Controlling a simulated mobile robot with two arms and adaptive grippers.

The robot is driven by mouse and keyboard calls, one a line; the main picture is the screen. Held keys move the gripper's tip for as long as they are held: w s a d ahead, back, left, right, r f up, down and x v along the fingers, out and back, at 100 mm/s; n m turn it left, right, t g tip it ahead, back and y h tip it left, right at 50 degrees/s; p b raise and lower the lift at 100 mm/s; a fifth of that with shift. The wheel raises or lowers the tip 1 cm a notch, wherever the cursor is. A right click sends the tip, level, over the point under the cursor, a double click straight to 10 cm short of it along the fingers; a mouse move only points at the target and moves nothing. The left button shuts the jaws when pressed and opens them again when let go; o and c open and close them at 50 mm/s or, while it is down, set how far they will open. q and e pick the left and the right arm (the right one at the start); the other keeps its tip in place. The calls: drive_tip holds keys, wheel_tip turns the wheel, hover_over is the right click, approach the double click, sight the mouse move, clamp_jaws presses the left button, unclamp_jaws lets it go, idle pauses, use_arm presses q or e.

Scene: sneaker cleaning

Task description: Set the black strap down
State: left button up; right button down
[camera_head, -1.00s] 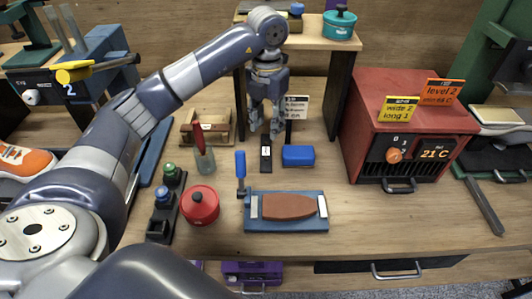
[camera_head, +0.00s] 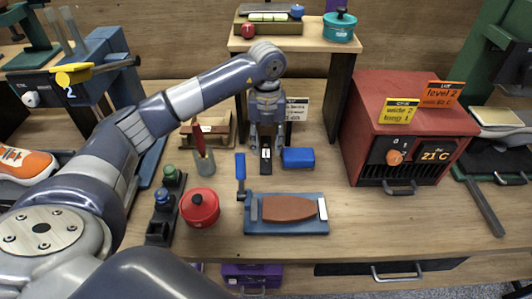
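A small narrow black piece with a light patch, which looks like the black strap (camera_head: 266,163), is on the wooden workbench, left of the blue block. My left gripper (camera_head: 266,147) reaches down from above just behind it. Its two fingers stand apart, one on each side of the black piece's far end. I cannot tell whether they touch it. My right gripper is not in view.
A blue block (camera_head: 298,158) sits close on the right. A blue tray with a brown sole-shaped piece (camera_head: 289,208) lies in front. A red pot (camera_head: 200,207) and a cup (camera_head: 204,165) stand left. A red oven (camera_head: 412,125) is right. A raised shelf (camera_head: 310,43) stands behind.

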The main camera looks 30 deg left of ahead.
sight(266, 161)
use_arm(q)
drive_tip(key=f, duration=0.3)
drive_tip(key=f+p, duration=0.1)
drive_tip(key=shift+s+f, duration=0.25)
drive_tip(key=shift+f, duration=0.15)
drive_tip(key=c, duration=0.9)
drive_tip(key=shift+o, duration=0.2)
